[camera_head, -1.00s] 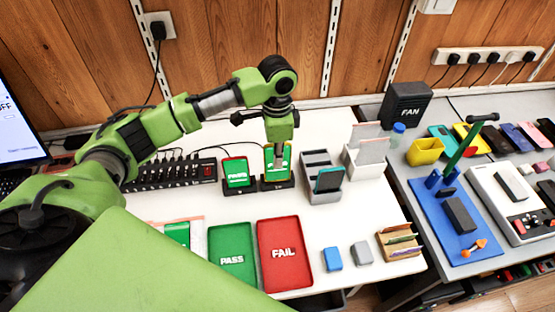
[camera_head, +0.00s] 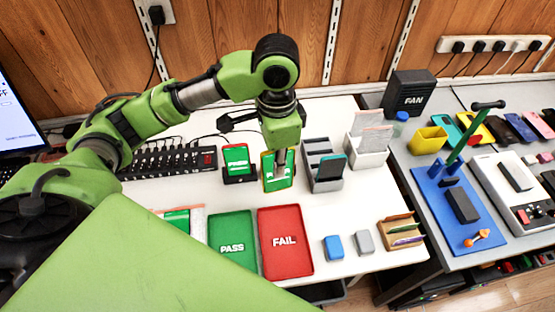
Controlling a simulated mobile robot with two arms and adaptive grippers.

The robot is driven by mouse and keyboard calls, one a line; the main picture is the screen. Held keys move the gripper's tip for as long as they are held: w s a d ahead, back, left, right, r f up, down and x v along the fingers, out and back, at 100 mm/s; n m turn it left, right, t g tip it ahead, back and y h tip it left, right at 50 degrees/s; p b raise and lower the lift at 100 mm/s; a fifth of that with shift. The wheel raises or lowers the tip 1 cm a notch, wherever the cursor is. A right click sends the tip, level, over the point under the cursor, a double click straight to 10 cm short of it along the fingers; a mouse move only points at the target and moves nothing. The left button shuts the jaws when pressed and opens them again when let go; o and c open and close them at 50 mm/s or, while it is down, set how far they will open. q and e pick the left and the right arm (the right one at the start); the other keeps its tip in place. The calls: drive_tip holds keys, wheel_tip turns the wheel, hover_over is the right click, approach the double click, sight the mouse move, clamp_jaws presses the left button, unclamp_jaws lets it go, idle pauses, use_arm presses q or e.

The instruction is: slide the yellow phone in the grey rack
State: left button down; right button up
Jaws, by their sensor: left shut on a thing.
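The yellow phone (camera_head: 270,178), with a yellow rim and a green lit screen, is upright in my left gripper (camera_head: 280,160). The gripper reaches down from above, shut on the phone, and its fingers cover part of the screen. The grey rack (camera_head: 323,182) stands just right of the phone, with a gap between them. The rack has several slots, and a dark phone with a teal screen (camera_head: 332,167) leans in its front part. My right gripper is not in view.
A phone with a green screen (camera_head: 237,160) stands in a black dock left of the yellow phone. A white box with papers (camera_head: 370,153) is right of the rack. Green PASS (camera_head: 232,262) and red FAIL (camera_head: 285,262) trays lie in front. White table between is clear.

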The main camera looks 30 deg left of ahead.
use_arm(q)
drive_tip(key=shift+s+d+r+n, duration=0.3)
drive_tip(key=shift+s+n, duration=0.5)
drive_tip(key=shift+n, duration=0.75)
drive_tip(key=shift+s+d+r+n, duration=0.15)
drive_tip(key=shift+s+r+n, duration=0.5)
drive_tip(key=shift+n, duration=0.85)
drive_tip(key=shift+s+d+r+n, duration=0.2)
drive_tip(key=shift+s+n, duration=0.75)
drive_tip(key=shift+n, duration=0.6)
